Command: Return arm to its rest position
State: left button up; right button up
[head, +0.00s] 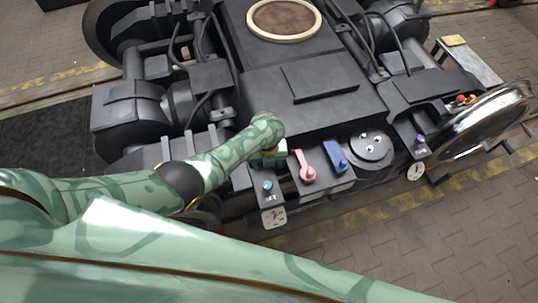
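My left arm (225,155), green with a darker pattern, comes in from the left and reaches over the front edge of the dark bogie (320,80). Its wrist is bent down, and my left gripper (272,157) is at the end, low over the bogie's front, just left of a pink lever (307,172). The fingers are mostly hidden under the wrist, so I cannot tell if they are open or hold anything. My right gripper is not in view.
Beside the pink lever are a blue lever (335,157) and a round bolted cover (371,150). A teal knob (267,185) and a gauge (273,217) sit below my gripper. A shiny wheel (485,115) stands at right. Paving at lower right (450,235) is clear.

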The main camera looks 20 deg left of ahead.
pick_arm(q)
jog(key=w+n+t+h, duration=0.1)
jog(key=w+n+t, duration=0.25)
jog(key=n, duration=0.65)
jog(key=s+a+f+n, duration=0.5)
jog(key=s+f+n, duration=0.7)
jog(key=n, duration=0.2)
jog(key=s+a+f+n+g, duration=0.1)
jog(key=s+a+f, duration=0.1)
jog(key=s, duration=0.9)
jog(key=s+a+f+n, duration=0.1)
jog(key=s+a+f, duration=0.2)
jog(key=s, duration=0.9)
jog(key=s+a+f+n+g+y, duration=0.1)
jog(key=s+a+f, duration=0.1)
jog(key=s, duration=1)
jog(key=shift+s+a+f+n+g, duration=0.15)
jog(key=shift+a+f+n+g, duration=0.1)
jog(key=shift+n+g, duration=0.1)
jog(key=shift+d, duration=0.1)
